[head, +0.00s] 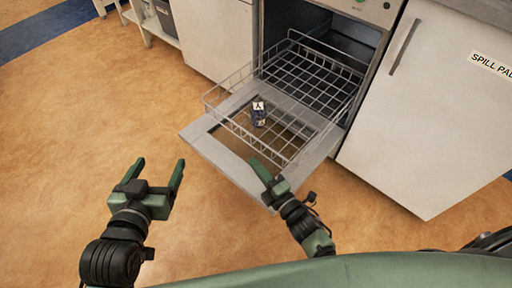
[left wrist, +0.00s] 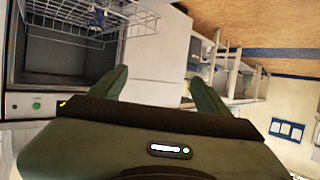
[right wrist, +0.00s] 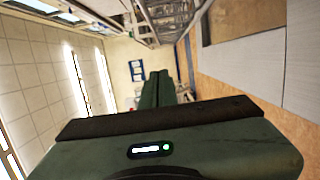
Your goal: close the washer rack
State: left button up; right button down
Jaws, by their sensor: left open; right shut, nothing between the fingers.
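The washer rack (head: 297,72) is a wire basket pulled out of the washer over its lowered door (head: 206,147). A small dark blue item with a white label (head: 259,114) is at the rack's front part. The rack also shows in the left wrist view (left wrist: 75,18). My left gripper (head: 158,168) is open and empty, over the floor to the left of the door. My right gripper (head: 262,170) is shut and empty, near the door's front right corner; I cannot tell whether it touches the door or rack.
Another white cabinet (head: 212,38) stands to the left, beside a low shelf (head: 158,22). The floor at left is clear.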

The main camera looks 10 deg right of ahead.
aim_at(257, 148)
pick_arm(q)
notch_tip(257, 148, up, 8)
jog(key=w+d+t+h+b, duration=0.1)
jog(key=w+t, duration=0.1)
jog(key=t, duration=0.2)
jog(key=shift+d+t+h, duration=0.3)
pick_arm(e)
jog(key=shift+w+d, duration=0.2)
jog(key=shift+w, duration=0.95)
jog(key=shift+w+d, duration=0.2)
jog(key=shift+w, duration=0.9)
jog(key=shift+w+d, duration=0.2)
jog(key=shift+w, duration=0.95)
pick_arm(q)
jog(key=shift+f, duration=0.1)
